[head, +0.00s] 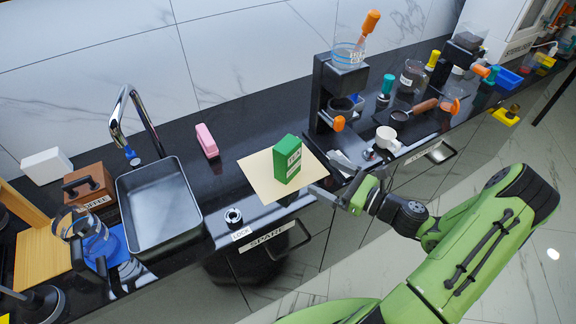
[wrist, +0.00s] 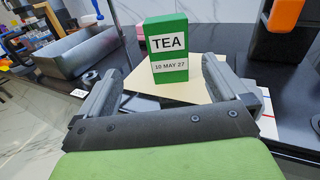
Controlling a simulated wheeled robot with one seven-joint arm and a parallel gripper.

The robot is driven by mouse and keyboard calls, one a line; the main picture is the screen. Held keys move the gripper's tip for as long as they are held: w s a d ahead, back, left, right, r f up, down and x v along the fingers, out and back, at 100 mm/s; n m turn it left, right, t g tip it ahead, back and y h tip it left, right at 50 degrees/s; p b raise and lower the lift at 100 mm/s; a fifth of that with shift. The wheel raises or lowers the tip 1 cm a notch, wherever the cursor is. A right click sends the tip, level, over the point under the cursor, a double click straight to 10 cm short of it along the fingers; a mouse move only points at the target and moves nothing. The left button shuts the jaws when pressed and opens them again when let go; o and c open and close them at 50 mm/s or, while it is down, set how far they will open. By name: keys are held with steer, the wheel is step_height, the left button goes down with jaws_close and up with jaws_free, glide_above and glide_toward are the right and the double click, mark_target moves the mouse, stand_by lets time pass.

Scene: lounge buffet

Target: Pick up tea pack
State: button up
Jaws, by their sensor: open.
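The tea pack (head: 287,159) is a green box standing upright on a cream mat (head: 262,181) on the dark counter. In the wrist view the tea pack (wrist: 167,50) has white labels reading "TEA" and "10 MAY 27". My gripper (head: 327,176) is at the counter's front edge, to the right of the pack. In the wrist view my gripper (wrist: 157,78) is open and empty, its fingers apart. The pack appears beyond the fingertips, between them in the picture. I see no contact with it.
A sink (head: 160,205) and faucet (head: 131,120) are to the left. A pink object (head: 207,140) lies behind the mat. A black coffee stand (head: 322,90) and a white cup (head: 388,138) stand to the right. The counter around the mat is mostly clear.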

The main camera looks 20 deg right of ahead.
mark_target(294, 157)
steer(key=shift+m, duration=0.3)
steer(key=x, duration=1)
steer(key=shift+w+d, duration=0.2)
steer(key=shift+w, duration=0.2)
steer(key=shift+t, duration=0.3)
steer(key=x, duration=0.5)
steer(key=shift+w+r+b, duration=0.25)
steer(key=shift+w+b, duration=0.05)
steer(key=shift+b, duration=0.1)
steer(key=shift+s+d, duration=0.1)
steer(key=shift+c, duration=0.5)
steer(key=c, duration=0.9)
step_height(294, 157, up, 10)
steer(key=p, duration=0.3)
